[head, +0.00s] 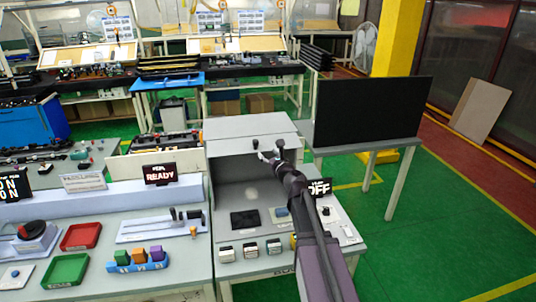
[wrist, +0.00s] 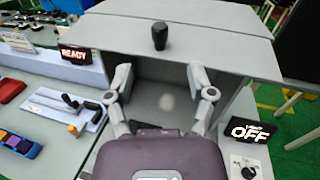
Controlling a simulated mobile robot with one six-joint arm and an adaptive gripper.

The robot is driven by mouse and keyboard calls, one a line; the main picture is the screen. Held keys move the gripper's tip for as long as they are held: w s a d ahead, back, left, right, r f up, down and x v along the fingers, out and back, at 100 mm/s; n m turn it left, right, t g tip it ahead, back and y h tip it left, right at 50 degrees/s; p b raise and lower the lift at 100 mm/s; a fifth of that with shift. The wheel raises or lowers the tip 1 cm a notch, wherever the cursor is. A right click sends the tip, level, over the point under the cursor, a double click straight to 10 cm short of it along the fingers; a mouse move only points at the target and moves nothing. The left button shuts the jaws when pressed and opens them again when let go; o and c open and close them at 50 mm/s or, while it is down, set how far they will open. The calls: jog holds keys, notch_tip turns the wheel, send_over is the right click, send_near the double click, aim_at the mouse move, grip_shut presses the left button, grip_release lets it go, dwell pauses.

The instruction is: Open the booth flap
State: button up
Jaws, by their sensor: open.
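The grey booth (head: 213,185) stands on the workbench, with a dark recess open below its top front panel. That panel is the flap (head: 228,146), and it carries a black knob (head: 254,143). In the wrist view the flap (wrist: 215,42) spans the upper middle, with the knob (wrist: 160,36) upright near its centre. My gripper (head: 270,152) is in front of the booth, close to the knob in the head view. In the wrist view my gripper (wrist: 160,77) has its fingers wide apart, empty, below the knob and not touching it.
An OFF sign (wrist: 250,131) with a dial (wrist: 248,171) stands right of the booth. A READY sign (head: 160,174) and a lever panel (head: 160,227) are at left. Several small blocks line the bench front. A black screen (head: 372,110) stands behind right.

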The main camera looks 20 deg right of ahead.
jog(key=shift+a+f, duration=0.1)
jog(key=shift+a, duration=0.05)
jog(key=c, duration=0.7)
jog(key=shift+s+a+f+n+y, duration=0.2)
jog(key=shift+a+n+y, duration=0.1)
jog(key=shift+n, duration=0.2)
grip_shut()
jog(key=s+a+f+n+g+y+b, duration=0.25)
jog(key=s+a+f+n+g, duration=0.3)
jog(key=f+n, duration=0.35)
jog(key=s+a+f+n+g+y+b, duration=0.1)
jog(key=s+a+f+n+g+b, duration=0.25)
jog(key=s+a+f+n, duration=0.5)
jog(key=s+d+f+n+g+h+b, duration=0.2)
jog(key=s+d+f+n+g+h, duration=0.1)
jog(key=s+n, duration=0.4)
jog(key=s+d+f+n+g+h+b, duration=0.2)
jog(key=s+d+f+n+g+h, duration=0.1)
jog(key=s+f+n, duration=0.4)
jog(key=g+h, duration=0.1)
jog(key=g, duration=0.1)
jog(key=shift+s+f+g, duration=0.15)
jog(key=shift+f+g, duration=0.15)
jog(key=shift+g, duration=0.1)
jog(key=shift+d+n, duration=0.15)
jog(key=shift+n, duration=0.1)
